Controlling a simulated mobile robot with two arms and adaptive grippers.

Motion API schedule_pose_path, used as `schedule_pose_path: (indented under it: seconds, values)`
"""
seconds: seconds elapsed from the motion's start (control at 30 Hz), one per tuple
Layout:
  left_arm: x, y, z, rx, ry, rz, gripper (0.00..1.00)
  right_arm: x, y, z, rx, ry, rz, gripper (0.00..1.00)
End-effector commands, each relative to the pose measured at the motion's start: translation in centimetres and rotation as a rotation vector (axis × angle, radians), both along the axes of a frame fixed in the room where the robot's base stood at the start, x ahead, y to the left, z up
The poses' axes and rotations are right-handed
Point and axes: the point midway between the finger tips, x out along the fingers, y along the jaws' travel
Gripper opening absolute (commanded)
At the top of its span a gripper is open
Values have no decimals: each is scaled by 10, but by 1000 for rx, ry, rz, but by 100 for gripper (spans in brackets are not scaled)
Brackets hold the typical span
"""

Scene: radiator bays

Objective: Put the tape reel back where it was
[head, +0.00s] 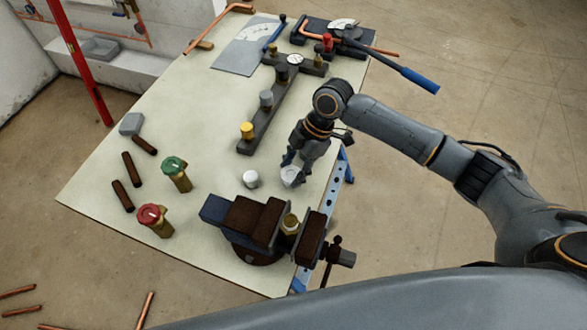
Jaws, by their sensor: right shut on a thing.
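My right gripper (289,162) points down over the near right part of the table. It is shut on a small whitish round thing (292,177), which looks like the tape reel. The reel is at or just above the tabletop, close to the right edge; I cannot tell whether it touches. A white short cylinder (250,179) stands on the table just left of it, apart from the gripper. My left gripper is not in view.
A vise (244,222) stands at the near edge, gripping a brass fitting (290,222). Green-topped (175,174) and red-topped (154,219) valves and brown cylinders (123,196) stand or lie left. A dark manifold bar (268,108) lies behind. The table's middle left (190,110) is clear.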

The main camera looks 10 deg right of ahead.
Motion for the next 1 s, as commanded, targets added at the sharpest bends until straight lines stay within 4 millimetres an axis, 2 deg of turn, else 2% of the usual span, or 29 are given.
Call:
schedule_pose_path:
  seconds: [0.13, 0.43, 0.47, 0.57, 0.87, 1.0]
  values:
    - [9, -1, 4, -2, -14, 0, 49, 0, 0, -12, 1, -1, 1, 30]
    - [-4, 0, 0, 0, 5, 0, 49, 0, 0, -16, 0, 0, 0, 30]
    - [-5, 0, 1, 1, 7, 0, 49, 0, 0, -16, 0, 0, 0, 50]
    - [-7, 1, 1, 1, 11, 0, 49, 0, 0, -15, 0, 0, 0, 70]
    - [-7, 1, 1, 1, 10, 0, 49, 0, 0, -15, 0, 0, 0, 70]
    - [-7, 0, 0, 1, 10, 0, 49, 1, -3, -7, 0, -2, 0, 70]
